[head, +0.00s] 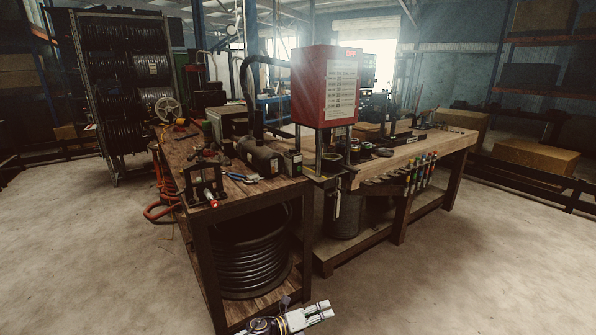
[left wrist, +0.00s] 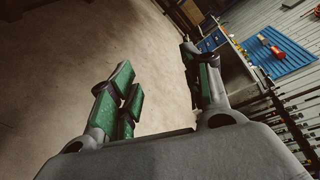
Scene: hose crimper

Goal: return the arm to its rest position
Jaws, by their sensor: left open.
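My left gripper (head: 322,312) is low at the bottom edge of the head view, in front of the workbench, with its fingers pointing right. In the left wrist view the two green-padded fingers (left wrist: 163,80) stand apart with nothing between them; bare concrete floor shows past them. My right gripper is not in the head view. The hose crimper, with a red box (head: 325,87) on top, stands on the bench well behind and above my left gripper.
The wooden workbench (head: 240,200) holds several tools; a coiled black hose (head: 250,262) sits under it. A rack of hose reels (head: 125,75) stands at the back left. In the left wrist view, blue mats (left wrist: 272,50) carry a red item. Open floor lies at both sides.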

